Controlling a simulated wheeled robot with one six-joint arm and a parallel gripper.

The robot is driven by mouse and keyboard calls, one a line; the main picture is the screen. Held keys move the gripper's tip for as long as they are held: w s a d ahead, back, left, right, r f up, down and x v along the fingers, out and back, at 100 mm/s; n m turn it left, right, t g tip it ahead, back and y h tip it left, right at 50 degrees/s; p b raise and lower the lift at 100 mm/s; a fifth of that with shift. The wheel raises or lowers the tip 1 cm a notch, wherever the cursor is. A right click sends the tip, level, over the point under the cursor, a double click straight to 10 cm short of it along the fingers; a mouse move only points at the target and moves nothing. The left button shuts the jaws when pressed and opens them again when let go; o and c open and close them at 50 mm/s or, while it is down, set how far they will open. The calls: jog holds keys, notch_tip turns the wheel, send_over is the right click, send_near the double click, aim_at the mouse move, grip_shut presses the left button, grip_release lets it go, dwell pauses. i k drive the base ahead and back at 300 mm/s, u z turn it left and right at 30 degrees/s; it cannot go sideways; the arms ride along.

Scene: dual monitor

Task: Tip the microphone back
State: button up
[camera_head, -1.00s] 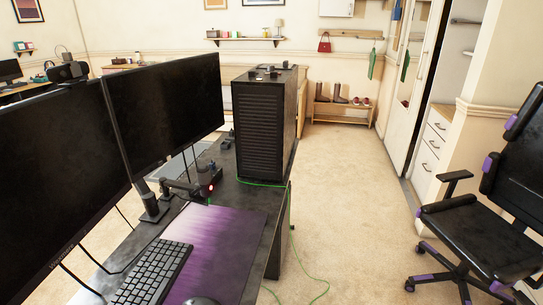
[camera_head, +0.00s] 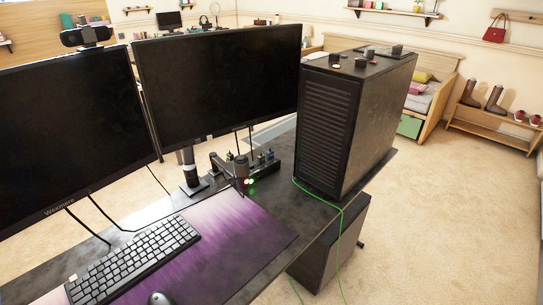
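A small dark upright device that looks like the microphone (camera_head: 241,171) stands low over the desk, in front of the right monitor's lower edge. A short jointed dark arm (camera_head: 220,164) reaches toward it from the left. Small red and green lights glow at its lower part. Its exact tilt is too small to tell. My gripper is not in view.
Two monitors (camera_head: 220,82) stand along the desk's left and back. A tall black computer tower (camera_head: 345,125) stands right of the microphone. A keyboard (camera_head: 135,258) and mouse (camera_head: 158,299) lie on a purple mat (camera_head: 235,245). A green cable (camera_head: 338,240) hangs down. Floor at right is clear.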

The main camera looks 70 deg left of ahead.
aim_at(242, 169)
jog(key=u, duration=0.2)
jog(key=i, duration=0.8)
jog(key=u, duration=1.2)
jog(key=i, duration=0.7)
jog(key=u, duration=0.8)
